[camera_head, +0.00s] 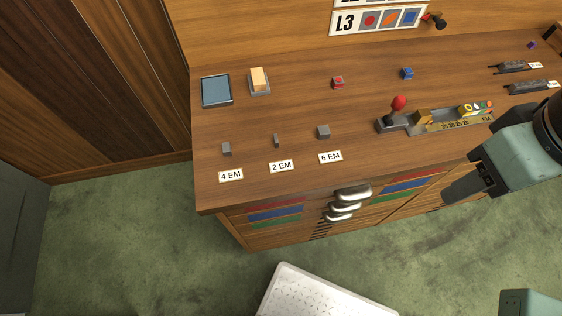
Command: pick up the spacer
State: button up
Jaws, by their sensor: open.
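Three small grey spacer blocks stand in a row near the front left of the wooden bench top. The left one (226,149) is behind the "4 EM" label. The narrow middle one (277,141) is behind the "2 EM" label. The right, largest one (323,131) is behind the "6 EM" label. My gripper (461,188) is at the right, by the bench's front edge, well apart from all three spacers. It is open; its fingers are seen from the side, and the gap between them is hard to make out.
A blue-grey tray (216,91) and a tan block on a base (259,80) stand behind the spacers. Red (338,82) and blue (407,73) small blocks sit farther right. A red-knobbed lever (398,104) and brass composing stick (455,116) lie between spacers and arm. Drawer handles (345,203) protrude in front.

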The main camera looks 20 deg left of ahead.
aim_at(227, 148)
jog(key=j+u, duration=0.35)
jog(key=j, duration=0.35)
jog(key=j+u, duration=0.35)
jog(key=j, duration=0.35)
jog(key=k+j+z, duration=0.1)
jog(key=k, duration=0.2)
